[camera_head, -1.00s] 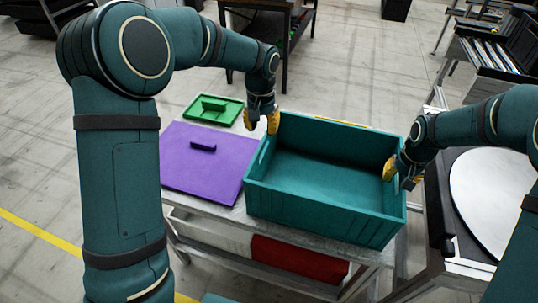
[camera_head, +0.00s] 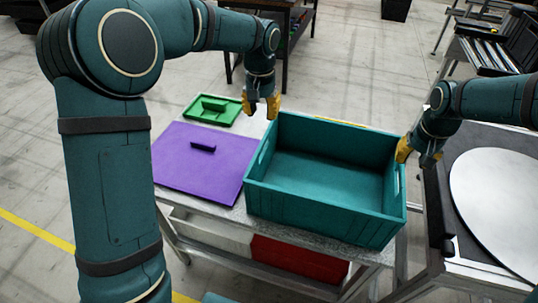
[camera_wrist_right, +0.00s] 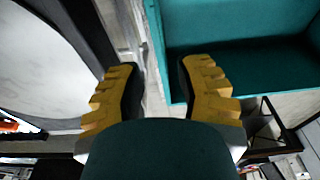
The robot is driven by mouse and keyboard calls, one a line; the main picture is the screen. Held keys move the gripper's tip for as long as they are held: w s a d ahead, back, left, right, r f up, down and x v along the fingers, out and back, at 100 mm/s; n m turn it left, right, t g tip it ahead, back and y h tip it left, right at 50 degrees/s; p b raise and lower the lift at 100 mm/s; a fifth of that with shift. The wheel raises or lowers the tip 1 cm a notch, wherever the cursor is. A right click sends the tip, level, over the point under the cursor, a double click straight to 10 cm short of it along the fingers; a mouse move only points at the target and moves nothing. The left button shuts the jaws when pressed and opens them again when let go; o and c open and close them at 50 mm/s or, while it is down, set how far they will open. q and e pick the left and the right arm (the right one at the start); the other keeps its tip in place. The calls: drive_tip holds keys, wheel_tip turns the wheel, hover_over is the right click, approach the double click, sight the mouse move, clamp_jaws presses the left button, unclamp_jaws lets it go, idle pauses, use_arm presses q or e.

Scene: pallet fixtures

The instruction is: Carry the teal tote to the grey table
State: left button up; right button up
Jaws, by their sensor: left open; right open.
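The teal tote (camera_head: 325,214) is an empty open box standing upright on a grey table (camera_head: 228,212) in the head view. A handle slot shows in its left end wall. My left gripper (camera_head: 261,107) is open and empty, above the table just beyond the tote's far left corner. My right gripper (camera_head: 418,160) is open and empty, beside the tote's right end wall. In the right wrist view my right gripper (camera_wrist_right: 160,85) has its yellow fingers apart with nothing between them, and part of the tote (camera_wrist_right: 240,65) shows at upper right.
White and red items (camera_head: 295,262) sit on the shelf below. A dark stand with a white round plate (camera_head: 500,200) is at right. A dark table (camera_head: 285,35) stands behind.

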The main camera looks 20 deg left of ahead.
drive_tip(key=shift+s+r, duration=0.15)
drive_tip(key=shift+r, duration=1.05)
